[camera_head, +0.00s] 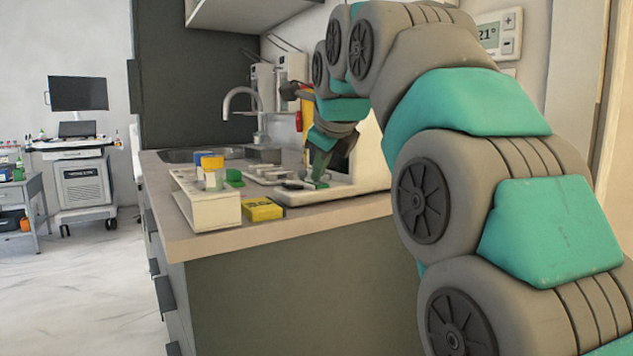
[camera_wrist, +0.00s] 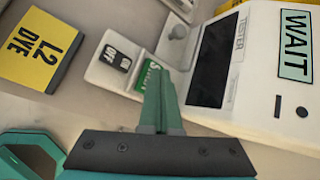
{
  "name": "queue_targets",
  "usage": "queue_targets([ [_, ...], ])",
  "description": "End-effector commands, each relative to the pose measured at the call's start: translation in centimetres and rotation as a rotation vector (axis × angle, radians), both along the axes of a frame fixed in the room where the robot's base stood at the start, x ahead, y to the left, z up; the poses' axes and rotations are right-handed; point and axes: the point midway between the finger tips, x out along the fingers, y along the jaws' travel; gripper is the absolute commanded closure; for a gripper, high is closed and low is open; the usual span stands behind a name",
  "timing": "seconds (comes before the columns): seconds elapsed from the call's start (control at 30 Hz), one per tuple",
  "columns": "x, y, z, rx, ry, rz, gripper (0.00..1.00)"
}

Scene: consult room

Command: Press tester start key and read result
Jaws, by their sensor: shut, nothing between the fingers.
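The tester (camera_wrist: 263,65) is a white device with a dark window and a pale display (camera_wrist: 295,45) that reads WAIT. Its base carries a green start key (camera_wrist: 150,78), lettered START, and a dark ON/OFF switch (camera_wrist: 118,60). My gripper (camera_wrist: 156,75) is shut and empty, its green fingertips at the start key and covering part of it. I cannot tell whether they touch or press it. In the head view my gripper (camera_head: 319,180) points down over the white base at the tester's front. My arm hides much of the tester (camera_head: 371,165) there.
A yellow box marked L2 DYE (camera_wrist: 40,48) lies near the tester base; a yellow box (camera_head: 262,209) also shows in the head view. A white rack (camera_head: 212,211) with coloured-lid containers stands at the counter's front. A tap (camera_head: 240,98) and sink are behind.

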Motion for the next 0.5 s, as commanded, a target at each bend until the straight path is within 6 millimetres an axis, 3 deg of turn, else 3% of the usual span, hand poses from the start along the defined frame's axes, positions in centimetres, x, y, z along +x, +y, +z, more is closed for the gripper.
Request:
queue_targets([
  [0.5, 0.1, 0.0, 1.4, 0.0, 0.001, 0.0, 1.0],
])
